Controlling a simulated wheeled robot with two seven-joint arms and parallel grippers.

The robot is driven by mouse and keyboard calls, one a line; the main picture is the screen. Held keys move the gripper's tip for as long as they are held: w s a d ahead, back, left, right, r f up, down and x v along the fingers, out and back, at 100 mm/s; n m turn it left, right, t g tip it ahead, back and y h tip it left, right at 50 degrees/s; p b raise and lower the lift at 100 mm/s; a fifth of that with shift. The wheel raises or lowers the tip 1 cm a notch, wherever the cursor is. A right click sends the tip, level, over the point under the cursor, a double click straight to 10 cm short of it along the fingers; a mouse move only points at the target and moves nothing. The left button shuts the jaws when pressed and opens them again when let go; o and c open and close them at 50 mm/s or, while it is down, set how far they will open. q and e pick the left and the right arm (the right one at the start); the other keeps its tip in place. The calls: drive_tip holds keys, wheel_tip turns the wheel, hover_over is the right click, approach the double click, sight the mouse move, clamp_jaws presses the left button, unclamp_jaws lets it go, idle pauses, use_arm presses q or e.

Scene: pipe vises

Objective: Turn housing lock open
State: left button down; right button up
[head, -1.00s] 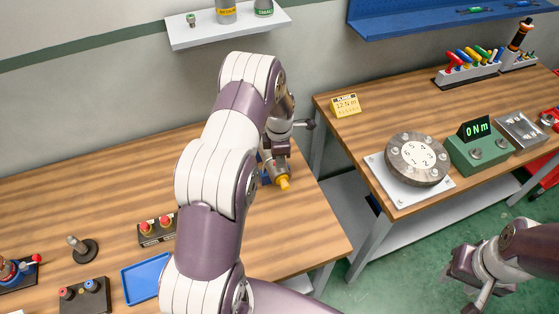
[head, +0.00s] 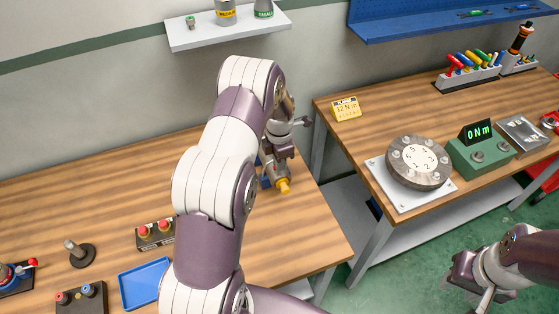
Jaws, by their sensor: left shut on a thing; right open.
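My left gripper (head: 278,162) reaches down over the right part of the left bench. It is shut on a small part of a vise assembly, which my own arm and hand mostly hide. A grey housing with a yellow end (head: 283,186) shows just below the fingers. A bit of blue vise (head: 265,180) shows beside it. I cannot make out the lock itself or how far it is turned. My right gripper (head: 470,285) is open and empty, low at the right over the green floor, away from both benches.
On the left bench are a blue tray (head: 145,284), a box with red knobs (head: 156,233), and a dark stand (head: 82,255). A gap separates the benches.

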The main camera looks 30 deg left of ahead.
use_arm(q)
drive_tip(key=c, duration=1.2)
unclamp_jaws()
drive_tip(key=shift+r, duration=0.25)
wheel_tip(320, 180, up, 12)
drive_tip(key=b, duration=0.2)
